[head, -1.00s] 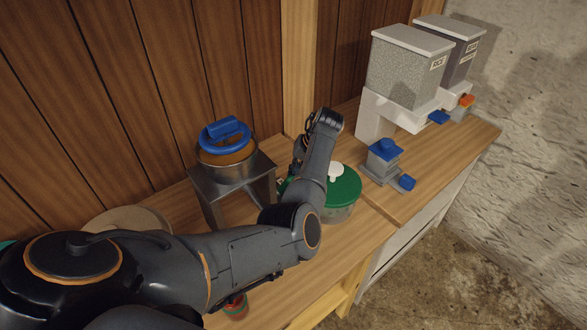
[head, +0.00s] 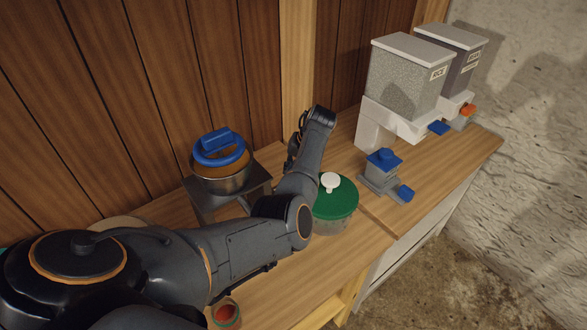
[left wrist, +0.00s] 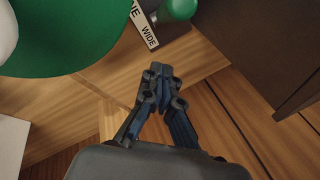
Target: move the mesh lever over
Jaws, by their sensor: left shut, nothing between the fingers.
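A round green knob (left wrist: 180,8) shows at the top edge of the left wrist view, beside a white label (left wrist: 145,24) reading "...NE" and "WIDE". It looks like the mesh lever's knob; the rest of the lever is cut off there. In the head view I cannot make out the lever; my arm covers that area. My left gripper (left wrist: 160,78) is shut and empty, with its fingertips a short way from the label and knob, not touching them. In the head view the left gripper (head: 292,152) is partly hidden behind my own forearm.
A green-lidded container (head: 336,200) with a white knob stands close to my arm. A blue-handled pot (head: 220,178) on a metal stand is to the left. A blue-and-grey device (head: 383,172) and dispensers (head: 405,78) stand right. A small red-topped jar (head: 226,314) is in front.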

